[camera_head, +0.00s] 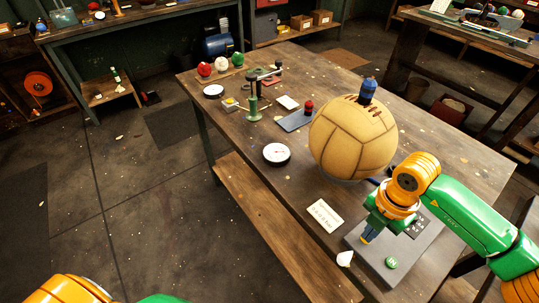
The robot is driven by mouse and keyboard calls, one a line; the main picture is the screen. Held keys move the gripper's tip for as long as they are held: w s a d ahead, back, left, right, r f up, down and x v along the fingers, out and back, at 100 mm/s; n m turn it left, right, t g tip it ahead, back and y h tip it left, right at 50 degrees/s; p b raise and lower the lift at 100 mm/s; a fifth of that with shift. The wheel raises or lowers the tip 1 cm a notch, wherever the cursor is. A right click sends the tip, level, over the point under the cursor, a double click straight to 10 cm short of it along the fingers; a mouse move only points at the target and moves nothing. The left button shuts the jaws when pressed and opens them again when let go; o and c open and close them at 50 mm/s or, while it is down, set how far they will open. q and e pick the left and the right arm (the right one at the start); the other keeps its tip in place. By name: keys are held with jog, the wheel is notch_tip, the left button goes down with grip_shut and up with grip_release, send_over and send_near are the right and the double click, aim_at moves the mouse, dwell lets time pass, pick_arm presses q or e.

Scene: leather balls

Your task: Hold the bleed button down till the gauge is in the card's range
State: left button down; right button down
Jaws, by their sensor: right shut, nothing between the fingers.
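A tan leather ball (345,143) with dark lacing sits on the workbench, a blue fitting (368,88) on its top. A round white dial gauge (277,154) lies left of it; its needle is too small to read. A white card (324,215) with small dark print lies nearer; I cannot read its range. A grey control box (383,276) carries a round green button (391,263). My right gripper (366,239) is shut and points down over the box's left part, left of the green button. Whatever is under its fingertips is hidden. My left gripper is out of view.
A white scrap (345,258) lies by the box.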

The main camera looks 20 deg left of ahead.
dwell(0.4)
notch_tip(320, 180, up, 6)
jog(key=p, duration=0.4)
jog(key=shift+r+p, duration=0.2)
jog(key=shift+p, duration=0.1)
jog(key=shift+f, duration=0.2)
jog(key=shift+b, duration=0.3)
